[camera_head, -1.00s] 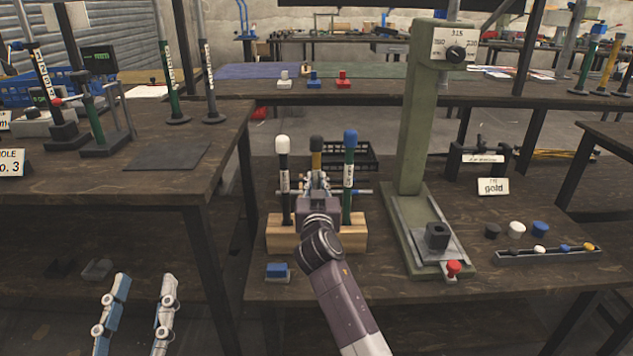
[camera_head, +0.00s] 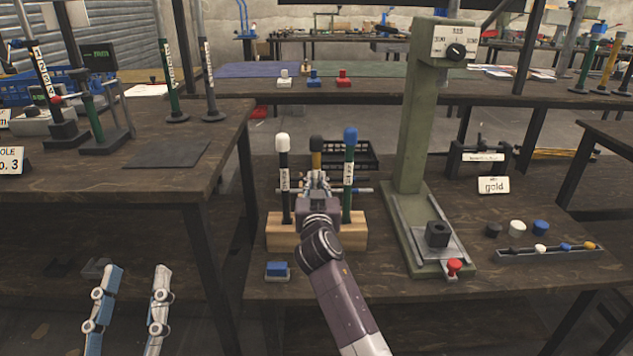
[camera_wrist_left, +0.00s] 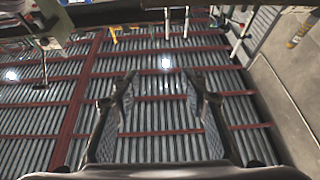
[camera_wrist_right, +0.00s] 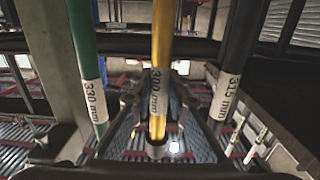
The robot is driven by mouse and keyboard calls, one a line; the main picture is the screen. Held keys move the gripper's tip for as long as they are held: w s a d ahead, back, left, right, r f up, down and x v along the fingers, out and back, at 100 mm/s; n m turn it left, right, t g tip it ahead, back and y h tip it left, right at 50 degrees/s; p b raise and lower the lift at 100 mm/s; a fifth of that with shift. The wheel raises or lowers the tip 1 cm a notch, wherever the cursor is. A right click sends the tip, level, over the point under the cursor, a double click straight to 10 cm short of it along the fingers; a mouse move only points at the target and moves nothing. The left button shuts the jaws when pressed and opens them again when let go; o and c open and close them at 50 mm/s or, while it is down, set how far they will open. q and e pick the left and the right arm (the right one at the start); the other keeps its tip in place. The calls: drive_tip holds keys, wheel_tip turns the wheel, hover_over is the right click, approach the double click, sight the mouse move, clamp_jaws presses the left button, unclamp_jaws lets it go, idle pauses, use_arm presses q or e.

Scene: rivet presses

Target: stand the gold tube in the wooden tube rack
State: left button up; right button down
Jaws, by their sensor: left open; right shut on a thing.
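The gold tube (camera_head: 316,160), with a dark cap, stands upright between a white-capped black tube (camera_head: 284,185) and a blue-capped green tube (camera_head: 348,180). It bears a 300 mm label in the right wrist view (camera_wrist_right: 161,40). My right gripper (camera_head: 318,182) is shut on it, in front of the wooden tube rack (camera_head: 353,238). The black and green tubes stand in the rack. My gripper and arm hide the gold tube's lower end and the rack's middle, so I cannot tell whether it is seated. My left gripper (camera_head: 138,270) is open and empty at the lower left.
A green press (camera_head: 412,130) with a red button (camera_head: 453,267) stands right of the rack. A black crate (camera_head: 362,158) is behind the rack. A blue block (camera_head: 277,270) is in front. Loose caps (camera_head: 516,228) and a tray (camera_head: 515,254) lie at the right.

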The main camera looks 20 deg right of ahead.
use_arm(q)
drive_tip(key=shift+s+a+r+t+b, duration=0.1)
drive_tip(key=shift+s+r+t+b, duration=0.05)
drive_tip(key=shift+s+r+t, duration=0.4)
drive_tip(key=shift+s+r+t+b, duration=0.15)
drive_tip(key=shift+s+r+t, duration=0.15)
drive_tip(key=shift+r, duration=0.45)
use_arm(e)
drive_tip(key=shift+f, duration=0.3)
use_arm(q)
drive_tip(key=shift+s+r, duration=0.1)
drive_tip(key=shift+s+r+t+h, duration=0.25)
drive_tip(key=shift+s+r+h, duration=0.15)
drive_tip(key=shift+r+h, duration=0.15)
use_arm(e)
drive_tip(key=shift+f, duration=0.15)
use_arm(q)
drive_tip(key=shift+s+r, duration=0.1)
use_arm(e)
drive_tip(key=c, duration=1.8)
unclamp_jaws()
use_arm(q)
drive_tip(key=shift+y, duration=0.25)
use_arm(e)
drive_tip(key=shift+f, duration=0.1)
drive_tip(key=shift+s, duration=0.15)
drive_tip(key=v, duration=0.7)
